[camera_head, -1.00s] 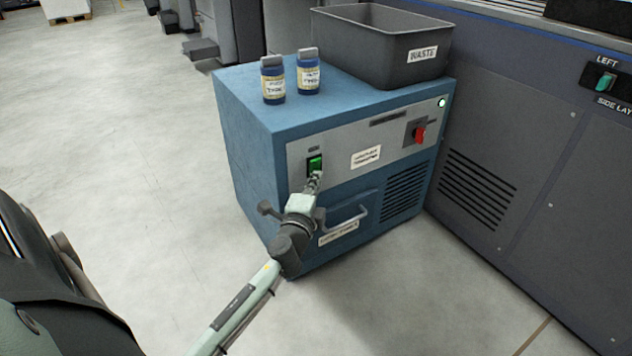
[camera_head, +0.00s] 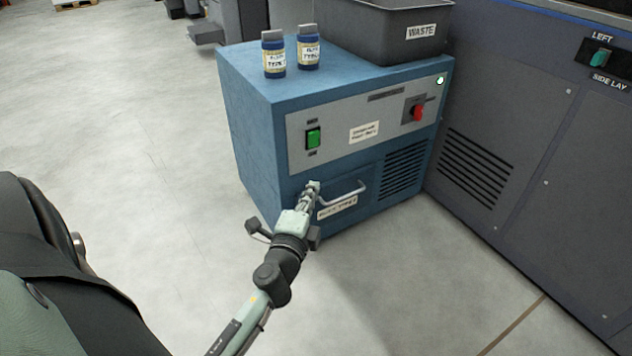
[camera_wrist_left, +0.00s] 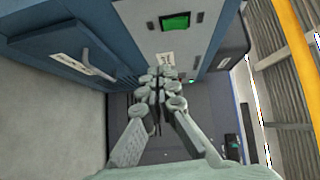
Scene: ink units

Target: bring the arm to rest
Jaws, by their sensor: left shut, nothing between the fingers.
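My left gripper (camera_head: 312,188) is shut and empty. In the head view it is in front of the blue cabinet (camera_head: 250,140), below the green rocker switch (camera_head: 313,138) and beside the left end of the grey drawer handle (camera_head: 345,194). In the left wrist view the shut fingers (camera_wrist_left: 160,85) show at the middle, with the green switch (camera_wrist_left: 175,22) above them and the handle (camera_wrist_left: 98,52) to the left. I cannot tell whether the fingertips touch the cabinet. The right gripper is not in view.
Two blue bottles (camera_head: 273,55) and a dark waste bin (camera_head: 385,35) stand on the cabinet. A red rotary switch (camera_head: 417,113) and a lit lamp (camera_head: 439,80) are on its panel. A large dark machine (camera_head: 530,140) stands at right. Open floor (camera_head: 150,150) lies to the left.

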